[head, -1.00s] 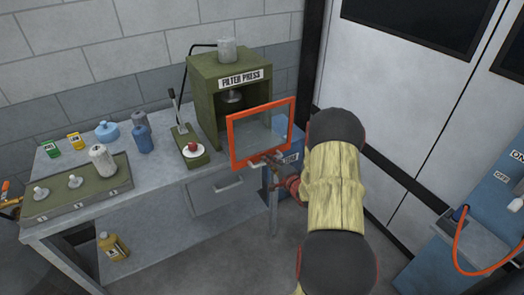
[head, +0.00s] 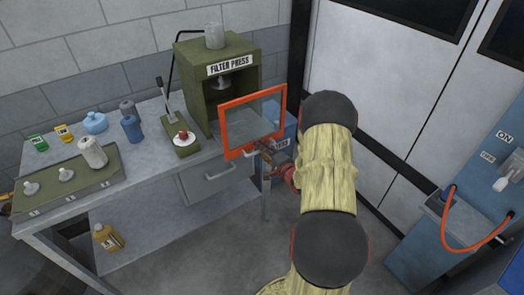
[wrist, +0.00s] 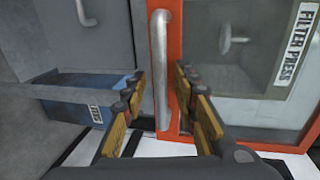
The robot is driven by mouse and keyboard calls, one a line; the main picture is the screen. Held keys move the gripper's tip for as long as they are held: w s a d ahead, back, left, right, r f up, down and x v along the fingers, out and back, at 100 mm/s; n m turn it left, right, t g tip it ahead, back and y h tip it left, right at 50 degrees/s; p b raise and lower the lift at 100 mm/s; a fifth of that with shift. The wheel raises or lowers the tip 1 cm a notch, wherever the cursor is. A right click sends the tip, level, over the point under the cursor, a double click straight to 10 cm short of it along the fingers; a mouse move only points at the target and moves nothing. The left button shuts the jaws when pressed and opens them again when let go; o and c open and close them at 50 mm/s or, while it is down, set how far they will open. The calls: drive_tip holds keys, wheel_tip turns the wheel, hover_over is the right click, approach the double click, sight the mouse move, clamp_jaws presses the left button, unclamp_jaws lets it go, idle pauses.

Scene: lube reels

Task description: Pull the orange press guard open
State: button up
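The orange press guard (head: 224,130) is a square orange frame with a clear pane. It stands in front of the opening of the green filter press (head: 190,88), low and to the right in the head view. A grey bar handle (wrist: 160,70) runs along the orange frame edge in the wrist view. My gripper (wrist: 161,78) is open, with one finger on each side of the handle and gaps showing beside the bar. In the head view my gripper (head: 266,150) is at the guard's lower edge, partly hidden by my arm.
The workbench (head: 165,165) holds a lever unit with a red knob (head: 183,135), bottles and a green tray (head: 60,195). A drawer (head: 207,183) sits below. A blue box (head: 280,150) is near my gripper. A blue cabinet with an orange hose (head: 475,250) stands right.

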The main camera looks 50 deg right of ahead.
drive_tip(key=v, duration=1.2)
idle(0.6)
drive_tip(key=s+d+f+n+g, duration=0.2)
drive_tip(key=s+f+n+g, duration=0.3)
drive_tip(key=f, duration=0.5)
drive_tip(key=s+n+g, duration=0.3)
drive_tip(key=s+g, duration=0.4)
drive_tip(key=s, duration=0.3)
drive_tip(key=a+r+n+t+y, duration=0.1)
drive_tip(key=a+r+n, duration=0.5)
drive_tip(key=a+r, duration=1)
drive_tip(key=w+a+r+n+t+y, duration=0.1)
drive_tip(key=a+r+n, duration=0.5)
drive_tip(key=a+r, duration=1)
drive_tip(key=a+y, duration=0.1)
drive_tip(key=a, duration=0.6)
drive_tip(key=shift+w+a+r+n+y, duration=0.15)
drive_tip(key=shift+w+a+n+y, duration=0.05)
drive_tip(key=shift+a+n+y, duration=0.1)
